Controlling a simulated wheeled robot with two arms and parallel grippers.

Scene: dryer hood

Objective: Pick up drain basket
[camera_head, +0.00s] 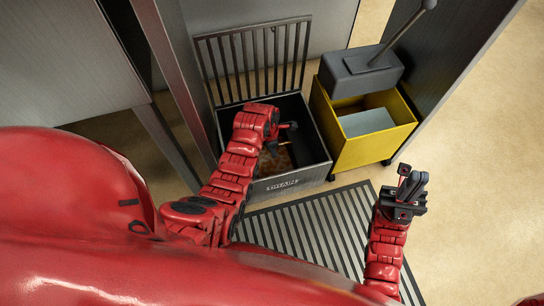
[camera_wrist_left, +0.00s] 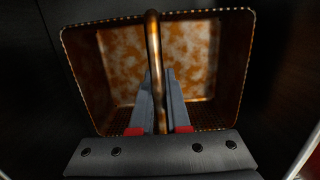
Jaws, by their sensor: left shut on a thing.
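The drain basket is a rusty brown, mottled square basket (camera_wrist_left: 205,60) with a perforated rim and an arched handle (camera_wrist_left: 153,50). In the left wrist view, my left gripper (camera_wrist_left: 160,85) is shut on the handle, with one finger on each side. In the head view, my left gripper (camera_head: 272,148) reaches down into the dark drain box (camera_head: 318,172). A brown part of the basket (camera_head: 285,161) shows there below it; the arm hides the rest. My right gripper (camera_head: 408,185) is raised at the right, away from the basket; its finger gap is unclear.
An upright slatted grate (camera_head: 255,62) stands behind the drain box. A yellow wheeled cart (camera_head: 345,152) with a grey block and handle (camera_head: 362,70) stands close to its right. A striped floor grate (camera_head: 318,232) lies in front. Grey posts and panels (camera_head: 172,70) bound the left.

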